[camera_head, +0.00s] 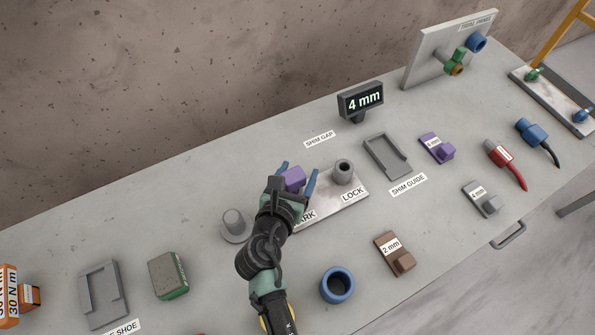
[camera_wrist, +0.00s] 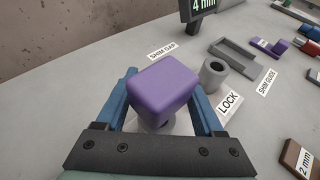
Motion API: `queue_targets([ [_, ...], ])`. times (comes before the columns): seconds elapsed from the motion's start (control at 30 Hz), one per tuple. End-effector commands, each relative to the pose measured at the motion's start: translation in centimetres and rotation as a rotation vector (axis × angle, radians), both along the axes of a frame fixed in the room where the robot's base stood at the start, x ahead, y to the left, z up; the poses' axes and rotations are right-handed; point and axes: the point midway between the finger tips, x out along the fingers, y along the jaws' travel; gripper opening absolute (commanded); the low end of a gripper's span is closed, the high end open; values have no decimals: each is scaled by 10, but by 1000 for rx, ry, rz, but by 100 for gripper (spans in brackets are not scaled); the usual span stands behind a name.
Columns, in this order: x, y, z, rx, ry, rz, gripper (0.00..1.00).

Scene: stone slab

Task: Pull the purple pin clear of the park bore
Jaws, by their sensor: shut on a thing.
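The purple pin (camera_head: 293,178) has a blocky purple head, seen large in the wrist view (camera_wrist: 161,86). My gripper (camera_head: 296,180) has its blue fingers on either side of the head and is shut on it; the fingers also show in the wrist view (camera_wrist: 163,95). A grey shaft or collar shows just under the head. The park bore is hidden behind the head and my gripper, so I cannot tell how deep the pin sits. The pale plate (camera_head: 347,207) carries a partly covered PARK label and a LOCK label beside the grey lock bore (camera_head: 343,172).
A grey conical post (camera_head: 234,224) stands close left of my gripper. A blue ring (camera_head: 337,285) and a brown 2 mm shim (camera_head: 394,254) lie nearer the front. The shim guide (camera_head: 386,156) and 4 mm display (camera_head: 361,103) stand behind to the right.

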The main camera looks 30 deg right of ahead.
Motion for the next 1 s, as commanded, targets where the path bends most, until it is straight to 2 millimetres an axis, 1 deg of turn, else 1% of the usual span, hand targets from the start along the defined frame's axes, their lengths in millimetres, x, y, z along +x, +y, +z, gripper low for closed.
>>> queue_targets([
  [0.03,1,0,5,-1,-2,1,0],
  [0.6,1,0,26,-1,-2,1,0],
  [1.0,1,0,27,-1,-2,1,0],
])
